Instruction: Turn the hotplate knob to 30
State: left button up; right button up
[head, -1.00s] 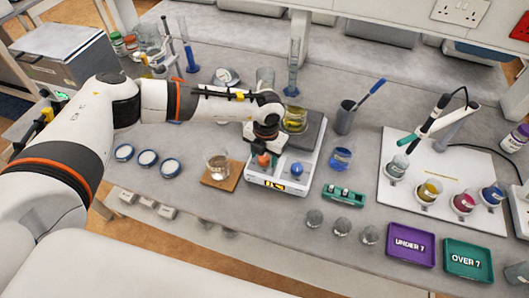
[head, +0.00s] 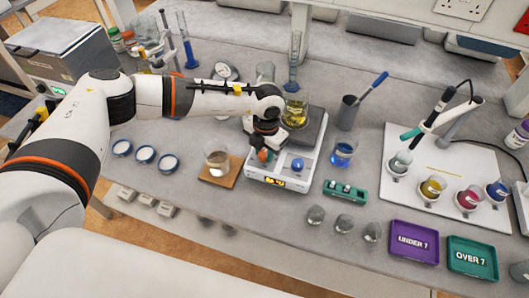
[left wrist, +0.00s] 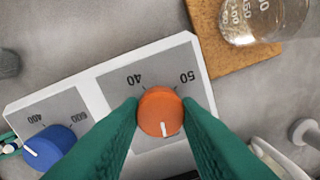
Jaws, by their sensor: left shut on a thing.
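The hotplate (head: 312,157) is white with a dark top plate, standing mid-bench. Its orange knob (head: 264,155) and blue knob (head: 297,165) are on the front panel. My left gripper (head: 265,146) reaches down over the orange knob. In the left wrist view, the green fingers of my left gripper (left wrist: 160,112) are shut on the orange knob (left wrist: 158,108), one on each side. The knob's white mark points to the picture's bottom, away from the upside-down 40 and 50 labels. The blue knob (left wrist: 48,148) is at the lower left. My right gripper is not seen.
A beaker with yellow liquid (head: 295,114) stands on the hotplate. Another beaker (head: 217,163) stands on a cork mat (head: 231,177) to the left of it. A green rack (head: 345,193) and a blue-liquid beaker (head: 343,153) are to its right.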

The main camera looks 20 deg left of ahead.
aim_at(263, 154)
pick_arm(q)
jog(key=m+b, duration=0.5)
jog(key=b, duration=0.1)
jog(key=m+b, duration=0.5)
jog(key=b, duration=0.2)
jog(key=shift+f+m, duration=0.2)
jog(key=shift+m, duration=0.2)
jog(key=shift+r+m+b, duration=0.25)
jog(key=shift+m+b, duration=1.35)
jog(key=shift+m, duration=0.1)
jog(key=o, duration=1)
jog(key=r, duration=0.4)
jog(key=r+b, duration=0.1)
jog(key=r, duration=0.3)
jog(key=r+b, duration=0.1)
jog(key=r, duration=0.3)
jog(key=shift+s, duration=0.3)
jog(key=shift+a, duration=0.1)
